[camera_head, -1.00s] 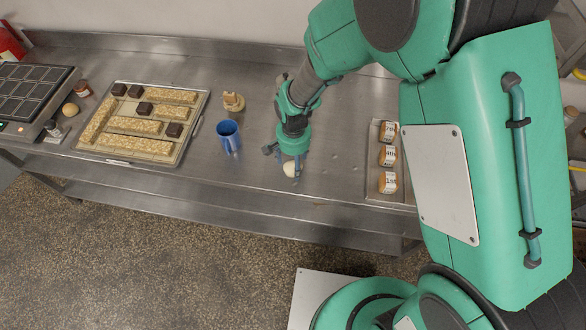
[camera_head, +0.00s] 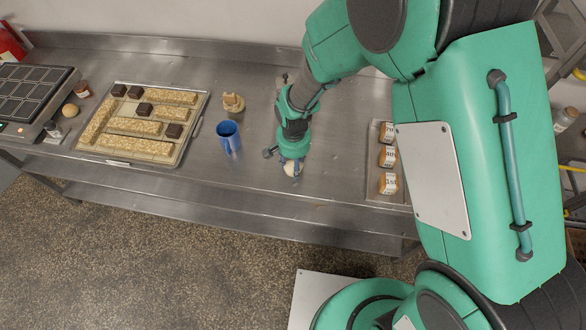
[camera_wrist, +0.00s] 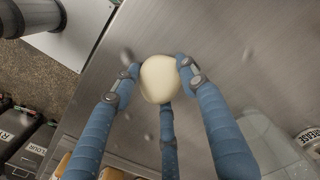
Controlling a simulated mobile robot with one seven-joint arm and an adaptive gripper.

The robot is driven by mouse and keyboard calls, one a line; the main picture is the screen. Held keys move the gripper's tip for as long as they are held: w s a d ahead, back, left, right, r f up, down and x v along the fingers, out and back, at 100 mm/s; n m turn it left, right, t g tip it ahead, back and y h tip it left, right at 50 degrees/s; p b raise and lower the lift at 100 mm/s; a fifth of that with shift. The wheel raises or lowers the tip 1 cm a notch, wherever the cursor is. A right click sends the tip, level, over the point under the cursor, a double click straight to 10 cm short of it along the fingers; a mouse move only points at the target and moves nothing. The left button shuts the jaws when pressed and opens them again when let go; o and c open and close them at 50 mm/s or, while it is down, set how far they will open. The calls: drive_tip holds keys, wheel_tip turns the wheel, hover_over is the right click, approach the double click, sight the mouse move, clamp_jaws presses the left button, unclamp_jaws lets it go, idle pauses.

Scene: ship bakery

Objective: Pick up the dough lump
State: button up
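The dough lump (camera_wrist: 160,78) is a smooth, pale cream ball. In the head view the dough lump (camera_head: 291,169) shows under my gripper (camera_head: 291,164), near the front of the steel counter (camera_head: 235,180). In the wrist view the blue fingers of my gripper (camera_wrist: 158,75) are around the lump. Two fingertips press close at its left and right sides, and a third is at its lower edge. The gripper looks shut on the lump. I cannot tell whether the lump is clear of the counter.
A blue cup (camera_head: 229,138) and a beige object (camera_head: 233,104) stand left of my gripper. Further left is a tray of bars and dark squares (camera_head: 180,155). The counter around the gripper is clear.

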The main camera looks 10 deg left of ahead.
sight(293, 164)
drive_tip(key=shift+r, duration=0.15)
drive_tip(key=shift+c, duration=0.2)
drive_tip(key=shift+r, duration=0.55)
wheel_tip(293, 164, up, 2)
drive_tip(key=shift+r+p, duration=0.1)
drive_tip(key=shift+p, duration=0.3)
drive_tip(key=s+d+r+p, duration=0.1)
drive_tip(key=s+d, duration=0.7)
drive_tip(key=s, duration=0.5)
drive_tip(key=shift+s+r, duration=0.2)
drive_tip(key=shift+s, duration=0.15)
drive_tip(key=shift+d, duration=0.1)
